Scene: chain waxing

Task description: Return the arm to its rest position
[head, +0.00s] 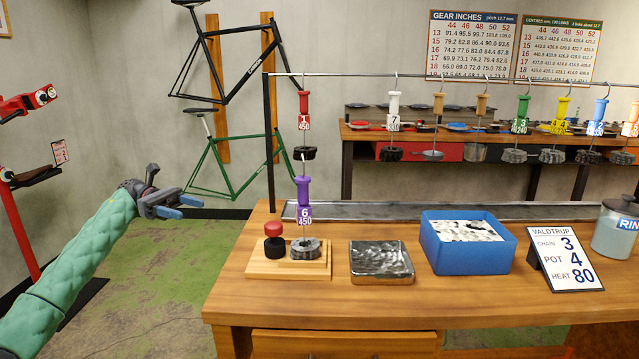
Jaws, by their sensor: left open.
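My left arm reaches in from the left in a green padded sleeve. My left gripper (168,207) is open and empty, in the air left of the wooden table (400,303). It is apart from everything on the table. My right gripper is out of the picture. On the table, a wooden stand (262,268) bears a purple-handled holder (303,192) marked 6 with a dark chain bundle at its foot. A red-and-black knob (273,232) stands beside it.
A metal tray (381,281), a blue box (435,257) of white material, a sign (565,262) and a jar (614,235) stand on the table. Chains hang on coloured handles from a rail (450,77). A red stand (20,222) is at left. Green floor is free near my gripper.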

